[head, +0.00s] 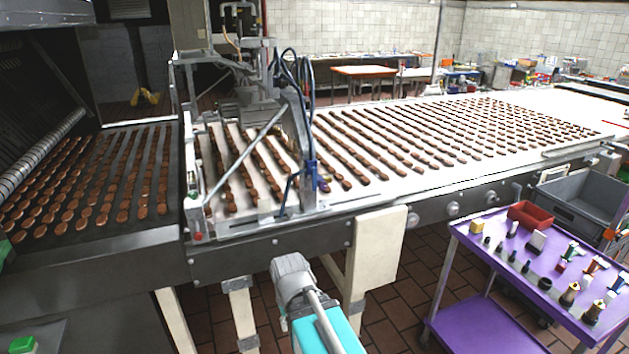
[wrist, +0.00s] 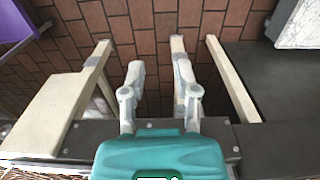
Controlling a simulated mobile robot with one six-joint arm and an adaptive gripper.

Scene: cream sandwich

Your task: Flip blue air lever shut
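A bent blue lever-like rod (head: 289,188) is on the near side of the depositing machine in the head view, beside a blue upright part (head: 311,172). The rod slants down to the left at the machine's front edge; its exact valve position is too small to tell. My gripper (wrist: 158,78) shows in the wrist view with its two grey fingers apart and nothing between them, over the brown tiled floor. The wrist view does not show the lever. In the head view, a grey and teal part of my arm is low in the middle, below and apart from the lever.
Rows of brown biscuits lie on the white conveyor (head: 400,180). A purple cart (head: 500,268) with fittings and a red bin (head: 530,215) stands at right, before a grey crate (head: 585,197). A cream leg panel (head: 378,250) stands under the machine's edge.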

